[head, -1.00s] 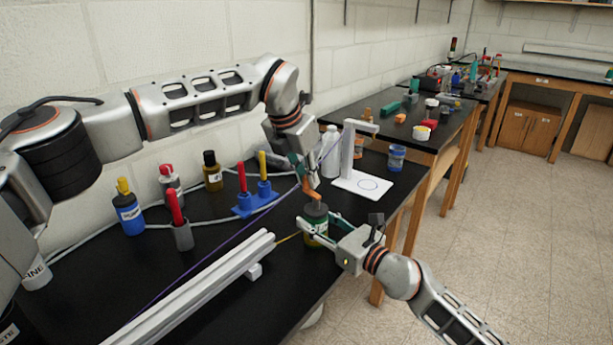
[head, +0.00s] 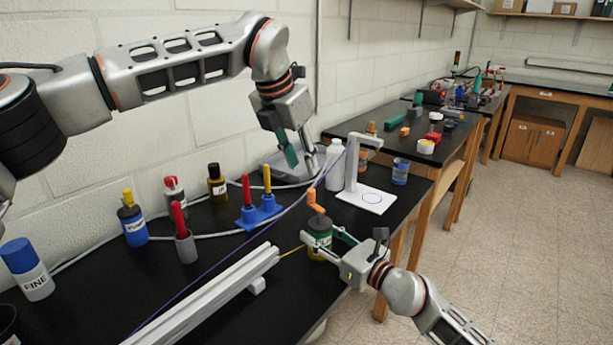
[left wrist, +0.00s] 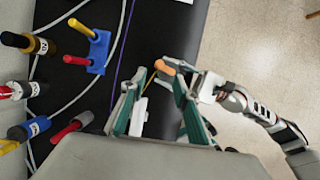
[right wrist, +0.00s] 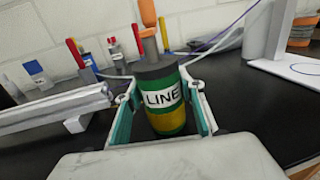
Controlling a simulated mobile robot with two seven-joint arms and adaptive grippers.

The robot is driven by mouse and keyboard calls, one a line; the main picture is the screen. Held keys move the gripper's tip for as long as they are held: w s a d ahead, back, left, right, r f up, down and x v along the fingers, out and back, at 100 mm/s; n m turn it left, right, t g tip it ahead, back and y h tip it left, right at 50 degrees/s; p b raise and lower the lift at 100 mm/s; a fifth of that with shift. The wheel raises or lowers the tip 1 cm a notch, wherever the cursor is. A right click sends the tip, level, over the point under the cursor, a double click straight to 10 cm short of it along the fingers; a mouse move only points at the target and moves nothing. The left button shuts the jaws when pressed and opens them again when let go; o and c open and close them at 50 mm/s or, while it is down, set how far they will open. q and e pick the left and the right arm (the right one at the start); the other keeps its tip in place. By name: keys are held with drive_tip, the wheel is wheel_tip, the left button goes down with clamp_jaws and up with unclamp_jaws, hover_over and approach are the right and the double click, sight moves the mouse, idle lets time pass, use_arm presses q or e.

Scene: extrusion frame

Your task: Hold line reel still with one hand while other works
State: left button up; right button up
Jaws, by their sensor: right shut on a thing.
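The line reel (head: 319,236) is a green and yellow can with a dark top and an orange crank (head: 315,202). It stands upright on the black bench near the front edge. In the right wrist view the reel (right wrist: 163,98), labelled LINE, sits between the fingers of my right gripper (head: 322,246), which is shut on it. A yellow line (head: 291,251) runs from the reel towards the pale extrusion rail (head: 215,297). My left gripper (head: 298,160) is raised above and behind the reel, apart from the crank. Its fingers are spread and empty in the left wrist view (left wrist: 158,105).
A blue holder (head: 258,215) with red and yellow tools stands left of the reel. Several bottles line the wall side, including a white bottle (head: 334,165). A white stand (head: 367,200) is behind right. A purple cord crosses the bench.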

use_arm(q)
drive_tip(key=shift+v, duration=1.2)
use_arm(e)
drive_tip(key=o, duration=1.3)
